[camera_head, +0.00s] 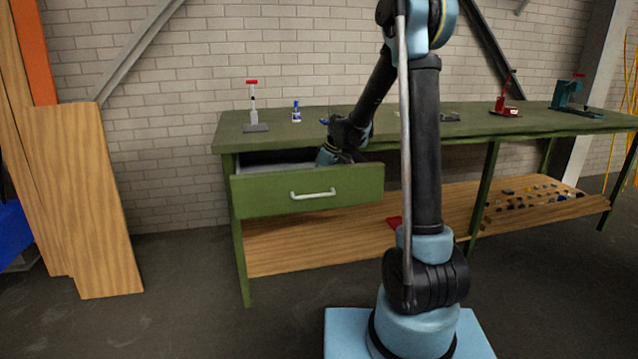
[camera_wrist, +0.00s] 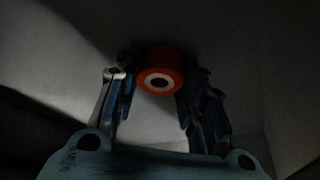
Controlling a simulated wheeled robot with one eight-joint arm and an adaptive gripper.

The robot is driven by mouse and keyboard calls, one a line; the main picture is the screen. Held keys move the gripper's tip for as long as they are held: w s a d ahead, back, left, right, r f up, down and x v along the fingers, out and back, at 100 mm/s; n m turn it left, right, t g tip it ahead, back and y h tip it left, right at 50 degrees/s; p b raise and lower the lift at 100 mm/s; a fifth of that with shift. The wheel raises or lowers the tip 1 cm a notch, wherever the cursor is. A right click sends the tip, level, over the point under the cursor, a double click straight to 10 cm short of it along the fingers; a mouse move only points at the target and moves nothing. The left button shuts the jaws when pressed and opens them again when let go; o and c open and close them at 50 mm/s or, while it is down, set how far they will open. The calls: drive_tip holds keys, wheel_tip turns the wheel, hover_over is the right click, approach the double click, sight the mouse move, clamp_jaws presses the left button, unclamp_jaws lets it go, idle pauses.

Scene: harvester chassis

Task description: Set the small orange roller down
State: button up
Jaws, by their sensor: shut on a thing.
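The small orange roller (camera_wrist: 160,82) shows its round end in the wrist view, orange with a pale ring and a dark centre. It lies between the two fingers of my gripper (camera_wrist: 158,92), which is shut on it. A pale grey surface, the drawer floor (camera_wrist: 235,55), lies around it; I cannot tell whether the roller touches it. In the head view my arm reaches down into the open green drawer (camera_head: 345,186).
The drawer hangs under a green workbench (camera_head: 285,138). On the bench stand a red-topped tool (camera_head: 252,105), a small blue-and-white bottle (camera_head: 296,113), a red tool (camera_head: 505,106) and a teal tool (camera_head: 566,94). A wooden shelf (camera_head: 320,238) runs below. Wooden boards (camera_head: 90,200) lean at the left.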

drive_tip(key=shift+s+d+f, duration=0.1)
drive_tip(key=shift+s+f, duration=0.1)
drive_tip(key=o, duration=1)
drive_tip(key=shift+s, duration=0.2)
drive_tip(key=shift+o, duration=0.2)
drive_tip(key=shift+w+a+f, duration=0.2)
drive_tip(key=shift+w+f, duration=0.4)
drive_tip(key=shift+s+d+r, duration=0.15)
drive_tip(key=shift+r, duration=0.1)
drive_tip(key=shift+r, duration=0.15)
drive_tip(key=shift+s+r, duration=0.1)
drive_tip(key=shift+r, duration=0.55)
drive_tip(key=v, duration=1.1)
drive_tip(key=shift+r, duration=0.35)
drive_tip(key=shift+d, duration=0.15)
